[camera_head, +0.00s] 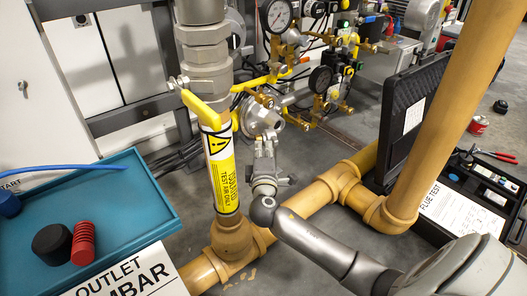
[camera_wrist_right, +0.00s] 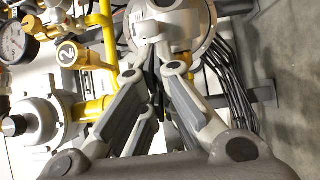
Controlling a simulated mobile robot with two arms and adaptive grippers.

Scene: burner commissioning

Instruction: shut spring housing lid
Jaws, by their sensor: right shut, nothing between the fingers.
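The grey round spring housing (camera_head: 258,113) sits on the yellow pipework, just beyond my right gripper (camera_head: 264,145) in the head view. In the wrist view the housing (camera_wrist_right: 188,22) fills the top middle, with a wide round flange. My right gripper (camera_wrist_right: 153,62) is shut and empty, its fingers pointing at the housing and overlapping its lower part. I cannot tell whether the fingertips touch it. The lid cannot be made out clearly in either view, and its position cannot be told. My left gripper is not in view.
A yellow-labelled upright pipe (camera_head: 220,165) stands close left of my right gripper. Pressure gauges (camera_head: 278,16) and yellow pipework lie behind. A thick tan pipe (camera_head: 455,110) and an open black case (camera_head: 405,115) stand at right. A teal tray (camera_head: 125,180) is at left.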

